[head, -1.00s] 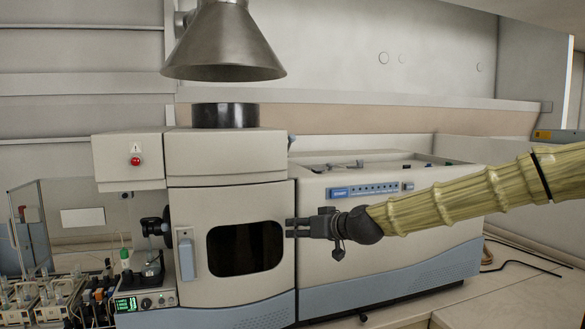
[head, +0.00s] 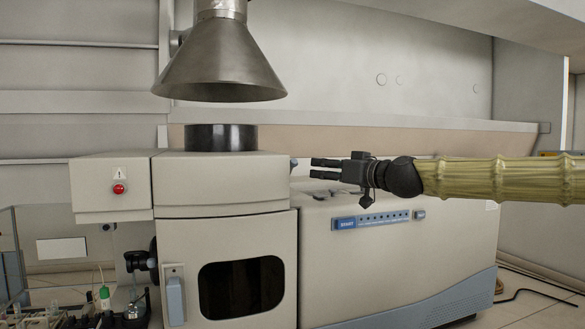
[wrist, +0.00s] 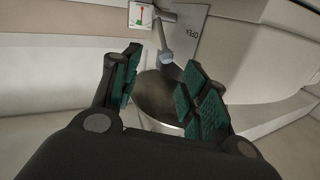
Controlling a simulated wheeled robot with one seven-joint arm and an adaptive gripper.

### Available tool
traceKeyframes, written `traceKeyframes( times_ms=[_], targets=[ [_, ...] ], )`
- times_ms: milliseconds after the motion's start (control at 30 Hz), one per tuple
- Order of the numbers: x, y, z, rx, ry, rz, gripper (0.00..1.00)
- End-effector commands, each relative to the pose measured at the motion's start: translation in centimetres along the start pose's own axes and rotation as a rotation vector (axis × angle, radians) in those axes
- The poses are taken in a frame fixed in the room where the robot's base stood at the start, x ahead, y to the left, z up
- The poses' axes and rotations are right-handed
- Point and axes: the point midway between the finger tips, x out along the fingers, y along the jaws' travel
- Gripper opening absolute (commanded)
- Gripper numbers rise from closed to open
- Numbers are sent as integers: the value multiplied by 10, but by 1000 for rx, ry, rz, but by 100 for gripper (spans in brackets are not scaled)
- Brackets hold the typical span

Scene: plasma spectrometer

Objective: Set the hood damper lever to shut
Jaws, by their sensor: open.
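In the wrist view the knob appears between and beyond the fingers (wrist: 162,62), with no clear contact. The lever's exact setting is hard to tell.
The metal hood cone (head: 220,65) hangs above the black chimney collar (head: 221,138). The lower instrument housing (head: 400,255) lies beneath my gripper. A small sign with red and green marks (wrist: 140,14) is near the lever.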

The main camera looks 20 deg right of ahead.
Motion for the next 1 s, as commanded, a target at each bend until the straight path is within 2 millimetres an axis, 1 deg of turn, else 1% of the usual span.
traceKeyframes(
  times_ms=[67,300,667,1000],
  targets=[
    [4,-5,-2,-1,1,-6,44],
    [35,-13,2,0,-6,-18,44],
    [62,-9,2,2,-4,-14,44],
    [92,-9,2,2,-4,-13,44]
  ],
)
